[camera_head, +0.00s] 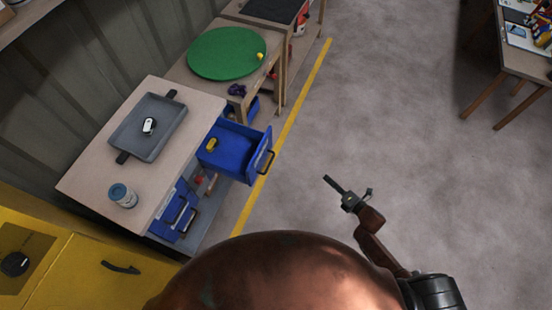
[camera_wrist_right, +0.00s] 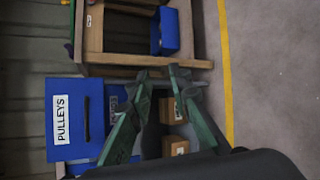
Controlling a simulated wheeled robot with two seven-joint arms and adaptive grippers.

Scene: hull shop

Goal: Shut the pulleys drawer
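A blue drawer (camera_head: 234,148) stands pulled out of the wooden-topped cabinet in the head view, with a dark handle on its front and a small yellow item (camera_head: 212,144) inside. In the right wrist view, a blue front labelled PULLEYS (camera_wrist_right: 62,118) with a dark handle appears at the left; it looks like the same drawer. My right gripper (camera_head: 338,188) is empty, over the floor to the right of the drawer and apart from it. Its two fingers (camera_wrist_right: 160,75) are spread in the wrist view. My left gripper is not in view.
Lower blue drawers (camera_head: 176,208) sit in the cabinet. On its top (camera_head: 84,180) are a grey tray (camera_head: 132,142) and a jar (camera_head: 122,195). A table with a green disc (camera_head: 227,52) stands beyond.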

